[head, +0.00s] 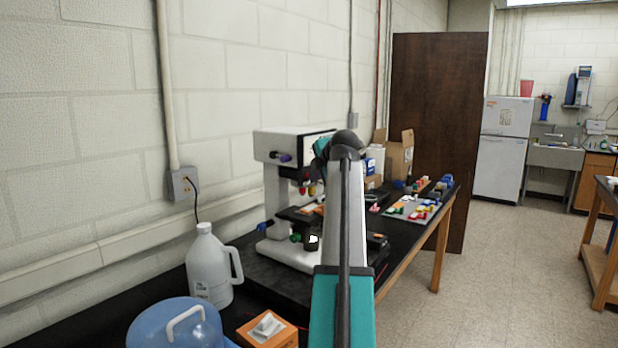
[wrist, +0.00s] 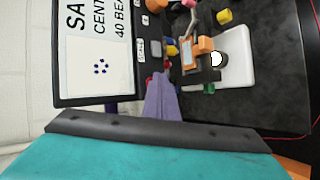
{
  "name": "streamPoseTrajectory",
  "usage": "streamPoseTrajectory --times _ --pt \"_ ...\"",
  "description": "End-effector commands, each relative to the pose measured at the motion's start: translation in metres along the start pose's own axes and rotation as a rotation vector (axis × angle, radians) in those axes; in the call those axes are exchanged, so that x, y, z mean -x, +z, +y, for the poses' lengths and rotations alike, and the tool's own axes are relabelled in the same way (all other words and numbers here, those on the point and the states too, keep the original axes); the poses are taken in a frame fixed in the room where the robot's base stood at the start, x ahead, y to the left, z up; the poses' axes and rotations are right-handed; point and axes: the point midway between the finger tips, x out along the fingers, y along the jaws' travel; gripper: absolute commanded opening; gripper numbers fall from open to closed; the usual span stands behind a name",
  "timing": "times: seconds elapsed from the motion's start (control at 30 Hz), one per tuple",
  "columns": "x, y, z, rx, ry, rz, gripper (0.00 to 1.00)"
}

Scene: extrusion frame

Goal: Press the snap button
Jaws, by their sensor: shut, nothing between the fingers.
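The white microscope-like device (head: 275,190) stands on the black bench in the head view, partly hidden by my arm. In the wrist view its screen (wrist: 95,60) fills the upper left, turned on its side, with large black text. Small white-labelled controls (wrist: 141,50) and round buttons (wrist: 144,20) sit on the dark bezel beside it. The labels are too small to read, so I cannot tell which is the snap button. My gripper (wrist: 164,76) is shut and empty, its purple-grey fingertips near that bezel. I cannot tell whether they touch it. In the head view my arm hides it.
The stage with an orange slide holder (wrist: 197,52) lies beyond the bezel in the wrist view. A white jug (head: 210,265), a blue container (head: 165,325) and an orange box (head: 262,332) stand on the near bench. Colourful small parts (head: 418,207) lie farther along.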

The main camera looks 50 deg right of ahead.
Motion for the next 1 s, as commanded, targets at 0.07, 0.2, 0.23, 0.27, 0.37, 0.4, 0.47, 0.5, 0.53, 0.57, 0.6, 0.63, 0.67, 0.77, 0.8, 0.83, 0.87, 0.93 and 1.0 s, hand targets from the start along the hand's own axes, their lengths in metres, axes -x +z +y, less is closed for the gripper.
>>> streamPoseTrajectory --times 0.07,0.2,0.23,0.27,0.37,0.4,0.47,0.5,0.53,0.57,0.6,0.63,0.67,0.77,0.8,0.83,0.87,0.93,1.0 --pt "0.000 -0.001 0.000 0.000 0.001 0.001 0.00" --pt "0.002 0.001 -0.001 0.000 0.001 0.001 0.00" --pt "0.003 0.001 -0.002 0.000 0.001 0.001 0.00" --pt "0.003 0.002 -0.003 0.000 0.001 0.001 0.00" --pt "0.006 0.004 -0.005 0.000 0.001 0.000 0.00" --pt "0.007 0.005 -0.006 0.000 0.001 0.000 0.00" --pt "0.009 0.006 -0.007 0.000 0.001 0.000 0.00" --pt "0.010 0.007 -0.007 0.000 0.001 0.001 0.00" --pt "0.010 0.007 -0.008 0.000 0.001 0.001 0.00" --pt "0.011 0.007 -0.008 0.000 0.001 0.001 0.00" --pt "0.011 0.007 -0.009 0.000 0.001 0.001 0.00" --pt "0.011 0.007 -0.009 0.000 0.001 0.001 0.00" --pt "0.012 0.008 -0.009 0.000 0.001 0.001 0.00" --pt "0.012 0.008 -0.009 0.000 0.000 0.001 0.00" --pt "0.012 0.008 -0.009 0.000 0.000 0.001 0.00" --pt "0.012 0.008 -0.009 0.000 0.000 0.001 0.00" --pt "0.012 0.008 -0.009 0.000 0.000 0.001 0.00" --pt "0.012 0.008 -0.009 0.000 0.000 0.001 0.00" --pt "0.012 0.008 -0.009 0.000 0.000 0.001 0.00"
